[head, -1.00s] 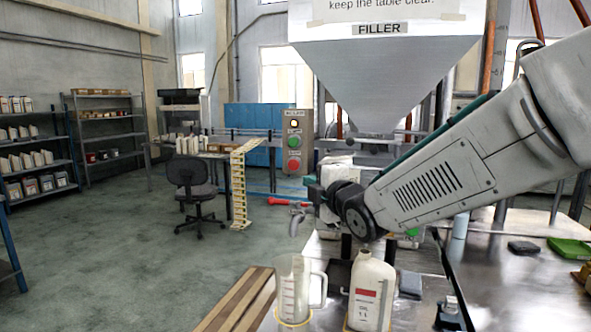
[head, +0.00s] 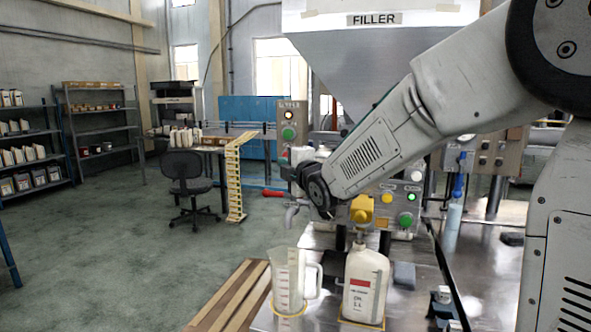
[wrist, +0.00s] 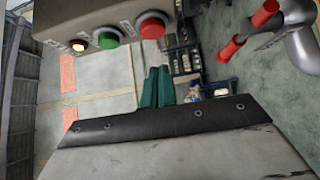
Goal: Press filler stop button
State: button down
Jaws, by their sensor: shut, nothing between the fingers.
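The filler control box (head: 292,112) stands in the head view left of the hopper, with a lit amber lamp (head: 289,114) and a green button (head: 288,133). My arm end hides its lower part there. In the wrist view the box runs across the top left (wrist: 60,18). It carries the lit lamp (wrist: 78,45), the green button (wrist: 107,37) and a red button (wrist: 152,25); the labels are too small to read surely. My gripper (wrist: 157,70) is shut and empty, its dark green fingers side by side below the red button in the picture, apart from it.
A red-handled valve (wrist: 245,35) shows at the wrist view's upper right. A clear measuring jug (head: 289,275) and a white bottle (head: 363,285) stand below my arm. A second panel with a yellow button (head: 387,197) is behind my arm. Open floor lies left.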

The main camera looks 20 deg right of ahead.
jog(key=shift+w+d, duration=0.6)
jog(key=shift+w, duration=0.3)
jog(key=shift+w+d, duration=0.55)
jog(key=shift+w, duration=0.3)
jog(key=shift+w+d, duration=0.1)
jog(key=shift+w+d+r, duration=0.2)
jog(key=shift+w+d, duration=0.3)
jog(key=shift+w, duration=0.1)
jog(key=s+a, duration=0.1)
jog(key=s, duration=1.2)
jog(key=shift+s+f, duration=0.15)
